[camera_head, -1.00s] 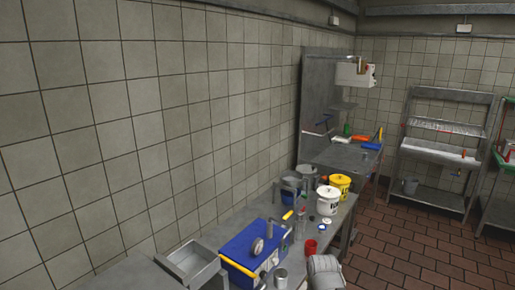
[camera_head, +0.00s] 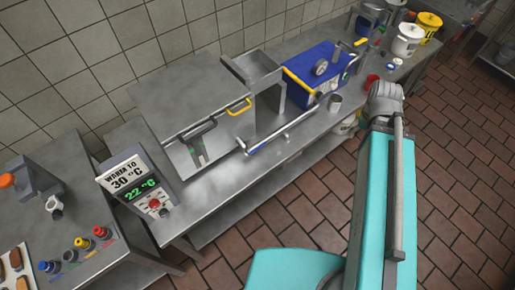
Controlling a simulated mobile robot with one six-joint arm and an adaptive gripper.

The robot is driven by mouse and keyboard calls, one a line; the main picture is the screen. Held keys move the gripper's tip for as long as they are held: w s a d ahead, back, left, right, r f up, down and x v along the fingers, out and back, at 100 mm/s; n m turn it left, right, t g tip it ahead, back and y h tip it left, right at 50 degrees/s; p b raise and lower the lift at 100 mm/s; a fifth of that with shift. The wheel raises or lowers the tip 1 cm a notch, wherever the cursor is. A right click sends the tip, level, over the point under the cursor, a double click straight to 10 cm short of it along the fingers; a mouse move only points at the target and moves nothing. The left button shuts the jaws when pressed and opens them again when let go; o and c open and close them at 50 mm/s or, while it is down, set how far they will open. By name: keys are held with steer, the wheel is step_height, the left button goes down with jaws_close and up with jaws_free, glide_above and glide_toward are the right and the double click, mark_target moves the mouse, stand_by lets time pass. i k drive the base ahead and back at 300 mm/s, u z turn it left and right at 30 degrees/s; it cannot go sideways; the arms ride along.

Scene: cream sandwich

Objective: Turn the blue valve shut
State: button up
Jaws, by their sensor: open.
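A blue round knob (camera_head: 47,267) stands at the lower left, first in a row with a yellow knob (camera_head: 81,243) and a red knob (camera_head: 101,232). It is small, and I cannot tell whether it is the blue valve or how far it is turned. A blue box-shaped machine (camera_head: 305,92) with a round gauge (camera_head: 321,67) and yellow handles stands on the steel bench further back. No separate blue valve can be made out on it. My teal arm reaches up at the right of the view, well apart from both. My gripper's fingers do not show.
White (camera_head: 407,41) and yellow (camera_head: 428,27) buckets stand beyond. The tiled floor (camera_head: 455,170) at right is clear.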

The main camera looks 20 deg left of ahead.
mark_target(249, 153)
steer(key=z, duration=0.45)
steer(key=k, duration=0.85)
steer(key=u, duration=0.5)
